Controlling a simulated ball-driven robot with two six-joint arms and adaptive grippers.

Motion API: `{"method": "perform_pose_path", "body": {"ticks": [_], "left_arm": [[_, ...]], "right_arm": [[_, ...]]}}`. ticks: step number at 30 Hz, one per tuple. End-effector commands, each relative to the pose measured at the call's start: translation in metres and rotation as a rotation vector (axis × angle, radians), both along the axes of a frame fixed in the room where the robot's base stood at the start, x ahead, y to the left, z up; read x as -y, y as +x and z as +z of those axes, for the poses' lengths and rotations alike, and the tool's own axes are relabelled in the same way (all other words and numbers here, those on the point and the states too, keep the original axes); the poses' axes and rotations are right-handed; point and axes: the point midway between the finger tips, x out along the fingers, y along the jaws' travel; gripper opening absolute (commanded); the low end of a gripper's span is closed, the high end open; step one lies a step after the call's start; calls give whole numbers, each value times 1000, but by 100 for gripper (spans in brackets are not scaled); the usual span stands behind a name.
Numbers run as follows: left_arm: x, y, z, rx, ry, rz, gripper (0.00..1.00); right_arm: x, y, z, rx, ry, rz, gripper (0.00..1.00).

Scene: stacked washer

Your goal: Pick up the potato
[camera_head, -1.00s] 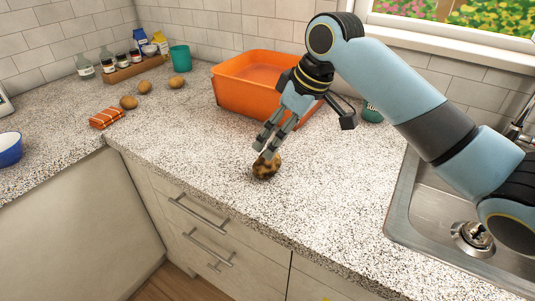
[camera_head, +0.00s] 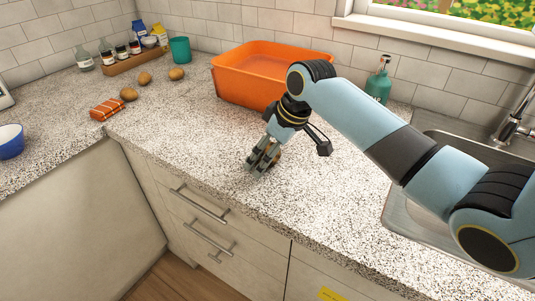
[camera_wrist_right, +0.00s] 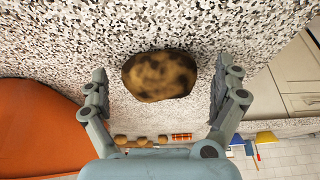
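A brown potato with dark patches (camera_wrist_right: 158,75) lies on the speckled counter. In the right wrist view it sits between the two spread fingers of my right gripper (camera_wrist_right: 158,92), with a gap on each side. In the head view my right gripper (camera_head: 261,162) points down at the counter near its front edge, and its fingers hide most of this potato. My right gripper is open and holds nothing. Other potatoes (camera_head: 128,94), (camera_head: 144,78), (camera_head: 176,74) lie farther off at the left. My left gripper is not in view.
An orange tub (camera_head: 240,82) stands close behind my right gripper. A striped orange cloth (camera_head: 107,109), a teal cup (camera_head: 180,50) and a blue bowl (camera_head: 10,143) are leftward. A soap bottle (camera_head: 378,82) and sink (camera_head: 400,215) are at right. The front counter is clear.

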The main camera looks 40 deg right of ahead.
Motion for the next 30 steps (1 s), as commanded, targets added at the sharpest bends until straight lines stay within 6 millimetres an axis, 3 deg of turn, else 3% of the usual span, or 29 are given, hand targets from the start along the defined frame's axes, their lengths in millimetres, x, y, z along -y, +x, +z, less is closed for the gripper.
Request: {"method": "perform_pose_path", "body": {"ticks": [2,14,23,30], "left_arm": [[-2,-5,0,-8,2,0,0],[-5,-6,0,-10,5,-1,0],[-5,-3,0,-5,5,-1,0],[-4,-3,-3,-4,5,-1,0]], "right_arm": [[0,0,0,0,0,0,84],[0,0,0,0,0,0,32],[0,0,4,1,0,0,31],[1,1,32,4,-1,0,31]]}}
